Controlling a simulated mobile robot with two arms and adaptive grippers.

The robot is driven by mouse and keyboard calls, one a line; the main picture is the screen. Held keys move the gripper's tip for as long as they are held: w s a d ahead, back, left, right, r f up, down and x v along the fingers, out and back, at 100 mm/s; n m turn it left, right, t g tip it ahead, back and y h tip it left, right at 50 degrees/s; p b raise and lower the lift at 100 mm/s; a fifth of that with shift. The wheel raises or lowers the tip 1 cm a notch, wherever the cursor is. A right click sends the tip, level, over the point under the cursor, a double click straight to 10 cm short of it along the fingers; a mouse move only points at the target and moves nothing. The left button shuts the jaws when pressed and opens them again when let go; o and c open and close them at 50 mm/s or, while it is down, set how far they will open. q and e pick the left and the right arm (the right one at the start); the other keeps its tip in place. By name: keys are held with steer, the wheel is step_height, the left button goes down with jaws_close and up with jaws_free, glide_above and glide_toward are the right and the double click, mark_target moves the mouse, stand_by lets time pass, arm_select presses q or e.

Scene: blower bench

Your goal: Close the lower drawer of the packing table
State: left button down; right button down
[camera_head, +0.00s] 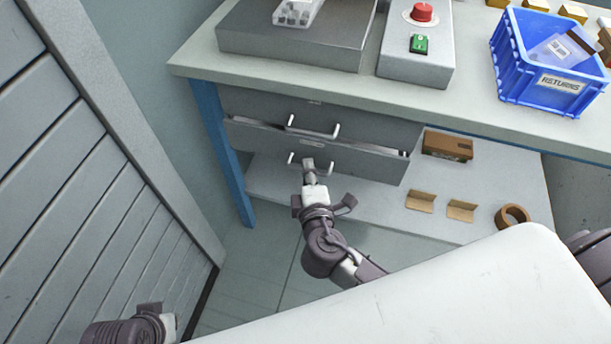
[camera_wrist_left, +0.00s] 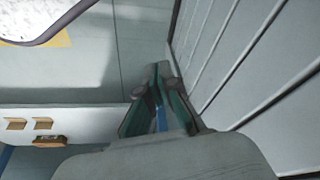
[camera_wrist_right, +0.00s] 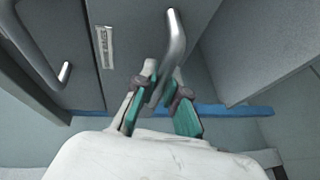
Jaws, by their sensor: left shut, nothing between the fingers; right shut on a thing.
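The lower drawer (camera_head: 363,164) of the packing table (camera_head: 480,105) stands partly pulled out, with a gap showing along its top edge. My right gripper (camera_head: 309,170) is at its front, shut on the bar handle (camera_head: 329,167). The right wrist view shows the handle (camera_wrist_right: 175,45) running down between the fingers (camera_wrist_right: 160,95); the fingertips partly hide its end. The upper drawer (camera_head: 370,124) above looks closed, with its own handle (camera_head: 313,129). My left gripper (camera_wrist_left: 158,80) is shut and empty, pointing down near the floor; only part of that arm shows at lower left of the head view.
A slatted grey panel (camera_head: 85,190) stands at left, close to my left gripper. The lower shelf (camera_head: 400,222) holds a brown box (camera_head: 447,146), small cardboard pieces and a tape roll (camera_head: 512,216). A blue returns crate (camera_head: 545,90) stands on the tabletop. Floor in front of the drawer is clear.

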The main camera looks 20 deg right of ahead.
arm_select(q)
steer(key=shift+w+f, duration=0.15)
steer(key=shift+f, duration=0.3)
arm_select(e)
steer(key=shift+w+d, duration=0.55)
steer(key=shift+w, duration=0.2)
steer(key=c, duration=1.2)
jaws_free()
steer(key=shift+w, duration=0.1)
arm_select(q)
steer(key=shift+w, duration=0.1)
steer(key=shift+d, duration=0.1)
arm_select(e)
steer(key=v, duration=1.2)
